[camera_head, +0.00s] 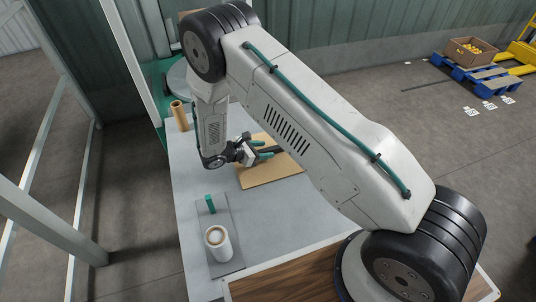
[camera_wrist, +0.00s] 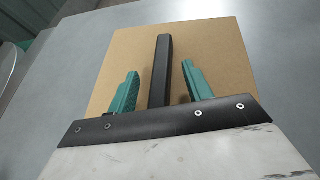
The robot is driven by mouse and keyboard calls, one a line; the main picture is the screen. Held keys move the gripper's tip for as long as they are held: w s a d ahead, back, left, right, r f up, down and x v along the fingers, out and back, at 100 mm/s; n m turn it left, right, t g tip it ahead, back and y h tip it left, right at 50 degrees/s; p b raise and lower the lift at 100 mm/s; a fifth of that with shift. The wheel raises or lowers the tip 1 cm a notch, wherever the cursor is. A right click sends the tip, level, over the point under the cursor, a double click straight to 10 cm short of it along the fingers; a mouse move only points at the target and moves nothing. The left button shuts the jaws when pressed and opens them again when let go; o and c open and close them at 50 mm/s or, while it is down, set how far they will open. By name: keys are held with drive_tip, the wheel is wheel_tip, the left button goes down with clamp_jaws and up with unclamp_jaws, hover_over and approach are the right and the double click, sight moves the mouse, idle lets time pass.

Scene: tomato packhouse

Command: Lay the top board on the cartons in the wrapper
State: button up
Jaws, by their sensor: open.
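The tan square board (camera_head: 270,174) lies on the grey table, partly hidden by my arm in the head view. In the wrist view the board (camera_wrist: 215,55) fills the middle, with a black bar-shaped handle (camera_wrist: 163,50) standing on it. My gripper (camera_head: 266,149) is low over the board. Its two green fingers (camera_wrist: 160,72) are open, one on each side of the handle, with gaps showing on both sides. I cannot tell how far down the handle they reach. A round grey plate (camera_head: 177,77) on a green machine, perhaps the wrapper, shows behind my arm.
A white roll (camera_head: 218,246) and a small green piece (camera_head: 210,204) stand on a grey mat at the table's front left. A brown tube (camera_head: 179,116) stands at the back left corner. A crate of yellow-orange produce (camera_head: 471,50) sits on a blue pallet far right.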

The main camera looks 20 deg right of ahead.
drive_tip(key=shift+w+d+f, duration=0.1)
drive_tip(key=shift+d+f, duration=0.1)
drive_tip(key=shift+d, duration=0.2)
clamp_jaws()
